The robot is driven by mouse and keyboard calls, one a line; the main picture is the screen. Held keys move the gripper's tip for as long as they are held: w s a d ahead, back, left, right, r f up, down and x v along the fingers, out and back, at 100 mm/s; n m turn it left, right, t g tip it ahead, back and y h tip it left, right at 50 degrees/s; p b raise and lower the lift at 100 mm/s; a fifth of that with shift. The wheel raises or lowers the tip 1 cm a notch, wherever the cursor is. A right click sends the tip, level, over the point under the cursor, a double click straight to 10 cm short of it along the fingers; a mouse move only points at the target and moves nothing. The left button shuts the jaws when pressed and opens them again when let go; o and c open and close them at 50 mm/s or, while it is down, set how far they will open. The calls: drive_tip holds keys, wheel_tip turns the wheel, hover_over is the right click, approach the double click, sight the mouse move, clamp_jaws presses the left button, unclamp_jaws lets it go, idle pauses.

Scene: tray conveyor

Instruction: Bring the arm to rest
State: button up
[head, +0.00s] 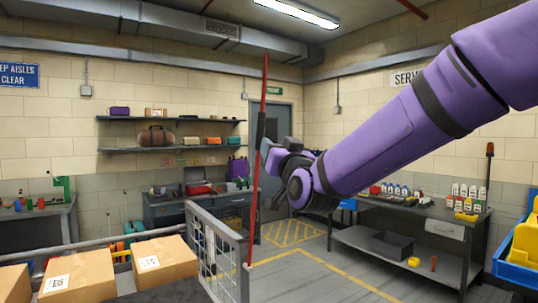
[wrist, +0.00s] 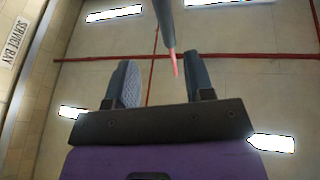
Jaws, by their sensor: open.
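My purple arm reaches in from the upper right of the head view. My gripper (head: 274,148) is at its end, raised near the middle of the picture, well above the floor. In the wrist view my gripper (wrist: 160,82) has its two grey fingers wide apart, with nothing held between them. The wrist camera faces up to the ceiling, with bright lights and red pipes. A grey bar with a reddish tip (wrist: 172,62) shows in the gap, and I cannot tell how far beyond the fingers it is.
A thin red pole (head: 256,190) stands close to my gripper in the head view; whether they touch is unclear. Cardboard boxes (head: 80,275) sit at lower left beside a wire-mesh panel (head: 218,250). A workbench (head: 400,255) stands right. Floor between is clear.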

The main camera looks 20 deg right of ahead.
drive_tip(key=s+d+f+g, duration=0.1)
drive_tip(key=s+f+g, duration=0.4)
drive_tip(key=s, duration=0.4)
drive_tip(key=s+d+f+n+g, duration=0.1)
drive_tip(key=s+d+f+g, duration=0.1)
drive_tip(key=s+f+g, duration=0.4)
drive_tip(key=s+d+f+g, duration=0.1)
drive_tip(key=s+f+g, duration=0.5)
drive_tip(key=s, duration=0.7)
drive_tip(key=shift+d+n, duration=0.3)
